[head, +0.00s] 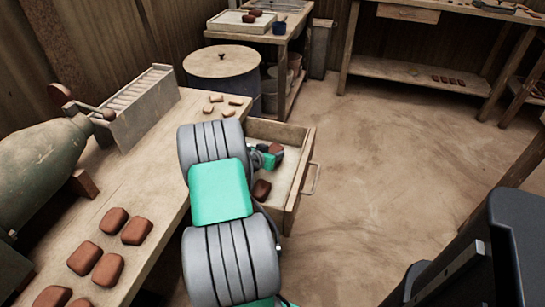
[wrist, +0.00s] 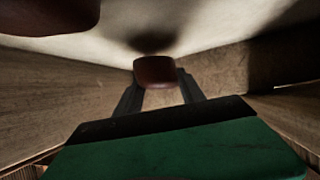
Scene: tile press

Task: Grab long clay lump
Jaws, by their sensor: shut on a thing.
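An open drawer (head: 292,208) under the workbench holds reddish-brown clay lumps. My gripper (head: 270,157) reaches into the drawer and is shut on one clay lump (head: 277,149). In the wrist view this lump (wrist: 155,72) sits between the two dark fingertips (wrist: 160,88), its lower part between them. A second clay lump (head: 261,189) lies apart on the drawer floor, nearer the front; it also shows large at the top left of the wrist view (wrist: 48,15). My arm covers part of the drawer, and the held lump's full length is hard to judge.
The workbench (head: 165,185) on the left carries several brick-like lumps (head: 109,270), small pale pieces (head: 216,98), a slotted metal box (head: 140,105) and a green cylindrical machine (head: 40,165). A lidded barrel (head: 222,62) stands behind. Open floor (head: 400,150) lies to the right.

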